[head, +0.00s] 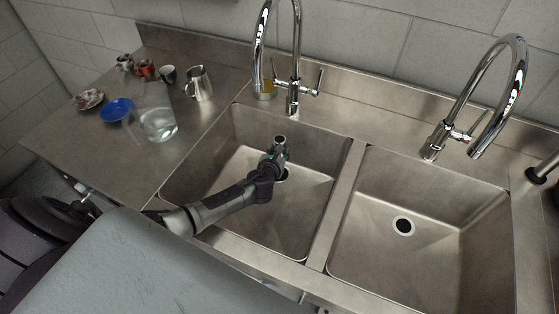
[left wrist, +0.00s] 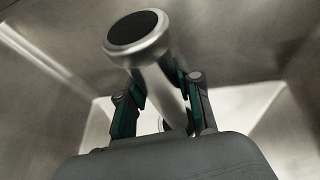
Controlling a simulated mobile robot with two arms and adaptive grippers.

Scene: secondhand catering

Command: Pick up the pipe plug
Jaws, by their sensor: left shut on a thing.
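The pipe plug (left wrist: 150,50) is a metal tube with a wider round end and a dark disc on its face. In the left wrist view my left gripper (left wrist: 165,98) is shut on its stem, with teal-lined fingers on both sides. In the head view the pipe plug (head: 280,140) shows as a small round end beyond my left gripper (head: 276,155), over the left sink basin (head: 235,150). The drain of that basin is partly hidden behind the gripper. My right gripper is not in view.
The right basin (head: 370,245) is empty with an open drain (head: 404,226). Tall chrome taps (head: 293,95) (head: 432,148) stand behind the basins. On the left counter are a clear glass container (head: 158,122), a metal jug (head: 199,83), a blue dish (head: 117,109) and several cups.

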